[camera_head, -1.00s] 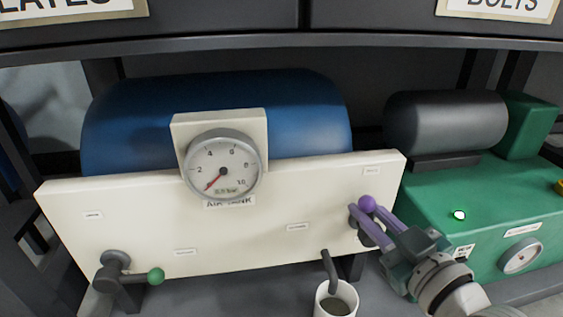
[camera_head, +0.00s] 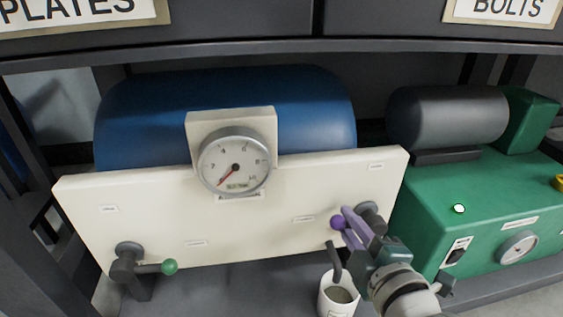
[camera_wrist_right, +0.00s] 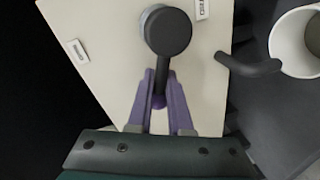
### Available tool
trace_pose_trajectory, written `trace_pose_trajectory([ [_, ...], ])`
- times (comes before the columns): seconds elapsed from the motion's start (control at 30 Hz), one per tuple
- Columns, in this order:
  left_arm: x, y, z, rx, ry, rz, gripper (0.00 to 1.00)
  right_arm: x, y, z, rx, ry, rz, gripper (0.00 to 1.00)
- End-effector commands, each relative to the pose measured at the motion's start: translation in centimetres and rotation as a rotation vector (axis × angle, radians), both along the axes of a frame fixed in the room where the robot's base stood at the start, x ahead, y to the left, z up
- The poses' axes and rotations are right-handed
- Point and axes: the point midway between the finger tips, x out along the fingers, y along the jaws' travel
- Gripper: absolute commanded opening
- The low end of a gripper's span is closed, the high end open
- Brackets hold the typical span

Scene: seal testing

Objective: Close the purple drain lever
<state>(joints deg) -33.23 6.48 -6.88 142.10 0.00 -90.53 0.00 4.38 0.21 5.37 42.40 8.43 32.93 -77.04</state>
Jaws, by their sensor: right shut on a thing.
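The purple drain lever has a round purple knob (camera_head: 337,222) and a dark pivot hub (camera_head: 373,214) at the right end of the white panel (camera_head: 240,215). The lever points left from its hub, roughly level in the head view. My right gripper (camera_head: 350,223) is shut on the lever, its purple fingers around the arm by the knob. In the right wrist view the dark lever arm (camera_wrist_right: 162,72) runs between the fingers, and the knob (camera_wrist_right: 158,102) sits between them. My left gripper is not in view.
A pressure gauge (camera_head: 234,160) sits on the panel before a blue tank (camera_head: 225,110). A green-knobbed lever (camera_head: 168,267) is at lower left. A white cup (camera_head: 338,296) stands under a dark spout (camera_head: 333,262), close to my right gripper. A green machine (camera_head: 480,210) stands right.

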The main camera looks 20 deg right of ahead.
Motion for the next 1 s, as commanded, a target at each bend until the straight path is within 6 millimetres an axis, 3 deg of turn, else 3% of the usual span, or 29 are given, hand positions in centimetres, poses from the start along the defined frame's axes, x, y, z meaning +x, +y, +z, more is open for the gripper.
trace_pose_trajectory([
  [0.4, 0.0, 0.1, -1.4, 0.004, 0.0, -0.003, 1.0, 0.3, 0.5, -1.4, -0.267, 0.055, 0.006, 0.0],
  [1.0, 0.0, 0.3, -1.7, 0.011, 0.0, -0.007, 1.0, 0.1, 0.5, -2.0, -0.343, 0.081, 0.008, 0.0],
])
